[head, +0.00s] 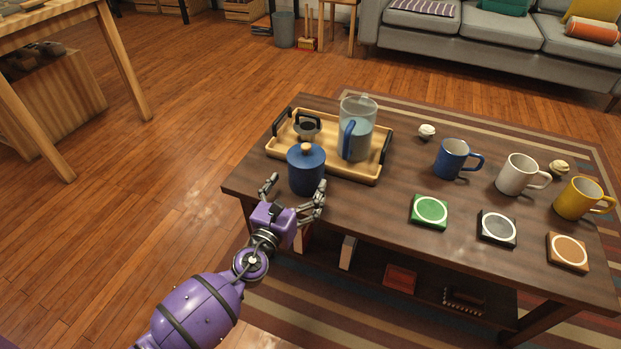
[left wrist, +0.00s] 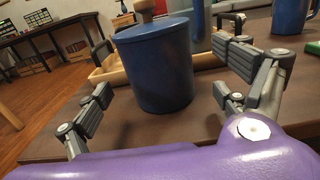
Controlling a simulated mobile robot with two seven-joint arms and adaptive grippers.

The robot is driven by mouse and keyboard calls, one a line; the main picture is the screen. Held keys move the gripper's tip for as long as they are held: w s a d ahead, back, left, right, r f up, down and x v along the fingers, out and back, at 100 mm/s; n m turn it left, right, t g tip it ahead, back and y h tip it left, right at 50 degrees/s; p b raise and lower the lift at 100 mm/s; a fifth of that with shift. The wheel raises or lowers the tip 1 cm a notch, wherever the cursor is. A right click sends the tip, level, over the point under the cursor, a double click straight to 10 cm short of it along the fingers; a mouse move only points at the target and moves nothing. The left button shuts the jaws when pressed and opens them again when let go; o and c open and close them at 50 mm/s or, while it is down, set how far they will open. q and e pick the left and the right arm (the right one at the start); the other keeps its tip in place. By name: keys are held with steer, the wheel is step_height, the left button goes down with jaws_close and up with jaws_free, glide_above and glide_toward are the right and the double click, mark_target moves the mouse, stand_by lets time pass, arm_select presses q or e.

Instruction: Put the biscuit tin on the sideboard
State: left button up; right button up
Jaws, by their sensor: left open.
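The biscuit tin appears to be the blue canister (head: 306,174) with a lid and a round wooden knob. It stands upright on the dark coffee table (head: 370,207), just in front of the wooden tray, near the table's left end. My left gripper (head: 295,196) is open, with its fingers spread around the near side of the tin. In the left wrist view the tin (left wrist: 158,65) stands between the open fingers, with gaps visible on both sides. I cannot identify a sideboard for certain. My right gripper is not in view.
The wooden tray (head: 358,174) behind the tin holds a clear pitcher (head: 357,128) with a blue handle and a small dark pot (head: 307,128). Blue (head: 452,158), white (head: 517,174) and yellow (head: 578,198) mugs and coasters stand right. A wooden table (head: 48,29) is at upper left.

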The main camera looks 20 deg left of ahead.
arm_select(q)
steer(key=w, duration=0.6)
steer(key=shift+w+r+b, duration=0.2)
steer(key=shift+r+b, duration=0.1)
steer(key=c, duration=1.4)
steer(key=shift+r, duration=0.1)
steer(key=c, duration=0.3)
